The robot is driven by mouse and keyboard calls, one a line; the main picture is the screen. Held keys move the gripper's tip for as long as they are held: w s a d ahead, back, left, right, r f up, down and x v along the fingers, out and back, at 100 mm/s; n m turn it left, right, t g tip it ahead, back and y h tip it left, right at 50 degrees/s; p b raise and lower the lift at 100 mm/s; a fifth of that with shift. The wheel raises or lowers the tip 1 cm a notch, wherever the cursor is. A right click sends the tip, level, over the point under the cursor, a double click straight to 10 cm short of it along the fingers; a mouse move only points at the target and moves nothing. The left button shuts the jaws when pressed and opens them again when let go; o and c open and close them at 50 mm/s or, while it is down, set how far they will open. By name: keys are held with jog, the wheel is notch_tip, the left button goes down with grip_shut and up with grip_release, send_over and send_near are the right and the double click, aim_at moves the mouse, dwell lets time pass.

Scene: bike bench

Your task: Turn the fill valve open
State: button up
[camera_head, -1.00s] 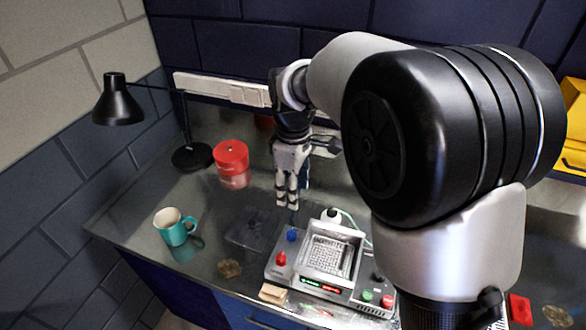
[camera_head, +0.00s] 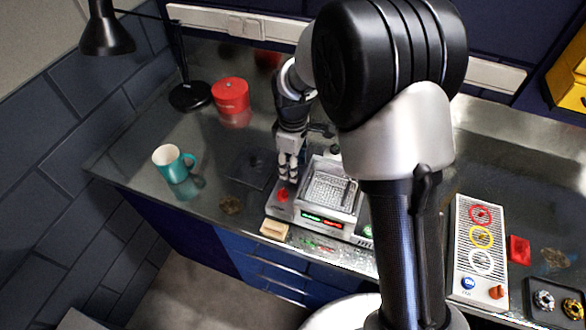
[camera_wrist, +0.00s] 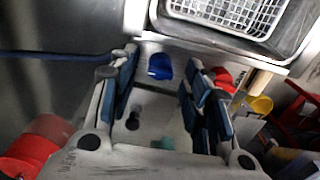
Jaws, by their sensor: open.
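The grey bench unit (camera_head: 320,225) has a wire basket (camera_head: 328,190) on top and a small lit display. A red knob (camera_head: 283,195) stands at its left side. A blue knob (camera_wrist: 160,66) shows in the wrist view, between my fingertips as seen there; in the head view my gripper hides it. The red knob shows in the wrist view (camera_wrist: 222,77), partly behind the right finger. No label tells me which knob is the fill valve. My gripper (camera_head: 287,178) points down over the unit's left side, open and empty. Contact with the blue knob cannot be told.
A teal mug (camera_head: 172,163) and a red canister (camera_head: 231,95) stand to the left. A tan block (camera_head: 274,229) lies at the front edge. A panel with coloured rings (camera_head: 480,240) is at right. The counter between mug and unit is mostly clear.

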jog(key=shift+f, duration=0.75)
jog(key=shift+c, duration=0.4)
grip_shut()
